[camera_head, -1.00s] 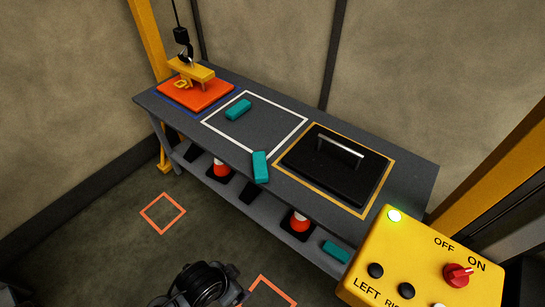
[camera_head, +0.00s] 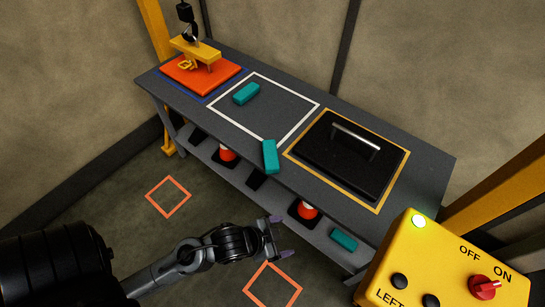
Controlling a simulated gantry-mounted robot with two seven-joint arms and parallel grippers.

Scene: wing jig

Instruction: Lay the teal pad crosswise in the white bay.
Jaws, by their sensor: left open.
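The white bay (camera_head: 272,112) is a white square outline on the grey bench top. One teal pad (camera_head: 246,93) lies inside it, near its left side. A second teal pad (camera_head: 270,156) lies at the bay's front corner by the bench's front edge; whether it overhangs the edge I cannot tell. A third teal pad (camera_head: 343,240) is on the lower shelf, toward the right. My left gripper (camera_head: 281,236) is open and empty, in front of the bench and apart from the pads. My right gripper is not in view.
A black lid with a silver handle (camera_head: 347,152) fills the yellow-outlined bay. An orange plate (camera_head: 200,75) with a yellow hoisted piece is at the bench's left end. Cones (camera_head: 308,210) stand on the lower shelf. A yellow control box (camera_head: 445,270) is at front right.

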